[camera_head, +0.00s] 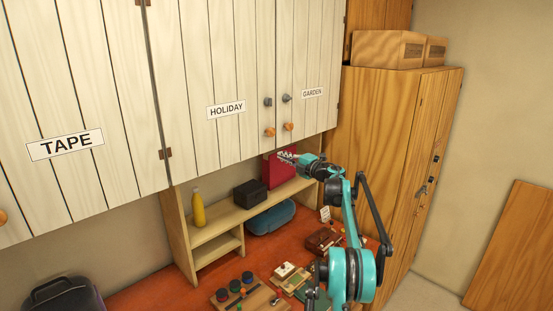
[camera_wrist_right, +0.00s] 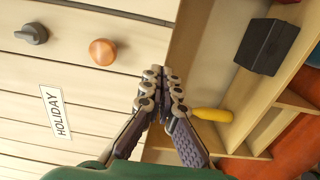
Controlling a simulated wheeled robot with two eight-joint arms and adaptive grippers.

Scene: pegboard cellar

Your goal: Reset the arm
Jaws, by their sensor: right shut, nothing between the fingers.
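My right arm is teal and black and reaches up from the lower right in the head view. My right gripper (camera_head: 285,156) is at its end, just below the cabinet door marked GARDEN (camera_head: 312,60) and in front of a red item (camera_head: 275,172) on the shelf. In the right wrist view the right gripper (camera_wrist_right: 162,72) has its fingertips together and holds nothing. The cabinet door marked HOLIDAY (camera_wrist_right: 55,112) fills the left of that view, with a grey knob (camera_wrist_right: 31,33) and an orange knob (camera_wrist_right: 102,52). My left gripper is not in view.
A wooden shelf unit (camera_head: 217,242) holds a yellow bottle (camera_head: 198,210) and a dark box (camera_head: 249,193). A blue case (camera_head: 271,217) lies below. The red-brown worktop (camera_head: 150,293) bears several small items. A tall wooden cabinet (camera_head: 385,130) stands at right.

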